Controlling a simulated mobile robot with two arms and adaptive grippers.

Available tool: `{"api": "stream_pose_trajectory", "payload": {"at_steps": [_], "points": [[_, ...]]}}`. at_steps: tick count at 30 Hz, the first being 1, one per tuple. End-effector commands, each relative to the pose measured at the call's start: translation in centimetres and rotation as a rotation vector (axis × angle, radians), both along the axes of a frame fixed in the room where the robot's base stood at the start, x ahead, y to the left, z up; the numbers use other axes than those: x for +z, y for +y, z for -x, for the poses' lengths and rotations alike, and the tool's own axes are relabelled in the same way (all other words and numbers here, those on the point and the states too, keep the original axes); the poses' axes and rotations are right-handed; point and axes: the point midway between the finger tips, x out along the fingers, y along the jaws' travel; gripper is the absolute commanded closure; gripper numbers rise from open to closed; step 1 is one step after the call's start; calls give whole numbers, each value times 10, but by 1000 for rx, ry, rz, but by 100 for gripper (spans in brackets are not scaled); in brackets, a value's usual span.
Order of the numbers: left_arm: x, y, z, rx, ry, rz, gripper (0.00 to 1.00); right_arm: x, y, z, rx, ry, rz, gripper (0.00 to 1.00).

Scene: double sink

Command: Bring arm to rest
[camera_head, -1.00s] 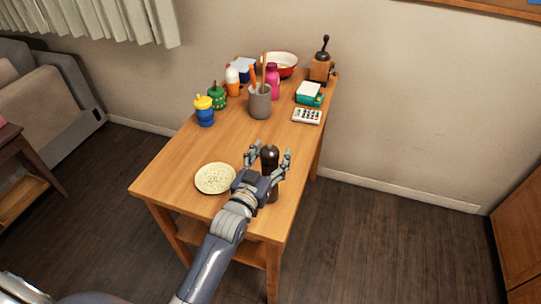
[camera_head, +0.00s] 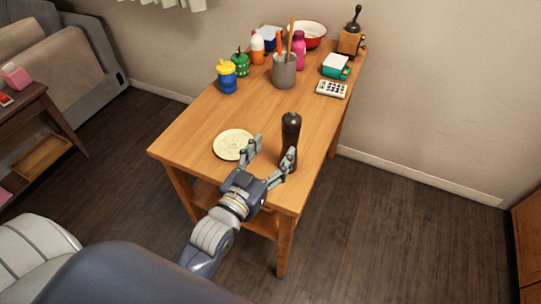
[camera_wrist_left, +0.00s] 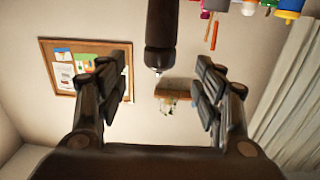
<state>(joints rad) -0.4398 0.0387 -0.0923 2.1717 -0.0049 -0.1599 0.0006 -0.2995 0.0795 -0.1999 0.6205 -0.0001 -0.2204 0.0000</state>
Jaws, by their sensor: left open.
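My left gripper (camera_head: 268,163) is open and empty at the near end of the wooden table (camera_head: 210,130) in the head view. A dark pepper mill (camera_head: 290,135) stands upright on the table just beyond the fingers. One finger overlaps its lower part in the picture; I cannot tell whether they touch. In the left wrist view the two fingers (camera_wrist_left: 163,90) are spread wide, and the dark mill (camera_wrist_left: 161,30) shows upside down beyond them. My right gripper is in neither view.
A speckled plate (camera_head: 232,144) lies left of the mill. A grey utensil cup (camera_head: 284,72), a blue-and-yellow bottle (camera_head: 227,80), a calculator (camera_head: 332,89), a coffee grinder (camera_head: 352,35) and a red-rimmed bowl (camera_head: 309,32) stand farther back. Floor is clear right of the table.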

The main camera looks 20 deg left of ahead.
Motion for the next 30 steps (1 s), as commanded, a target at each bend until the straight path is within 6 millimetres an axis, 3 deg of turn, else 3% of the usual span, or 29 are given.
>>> {"api": "stream_pose_trajectory", "payload": {"at_steps": [20,26,30], "points": [[-3,0,4,-1,17,-3,38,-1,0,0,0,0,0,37],[-41,0,20,-11,234,-33,38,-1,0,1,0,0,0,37],[-82,2,51,-21,489,-72,38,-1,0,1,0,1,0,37]]}}
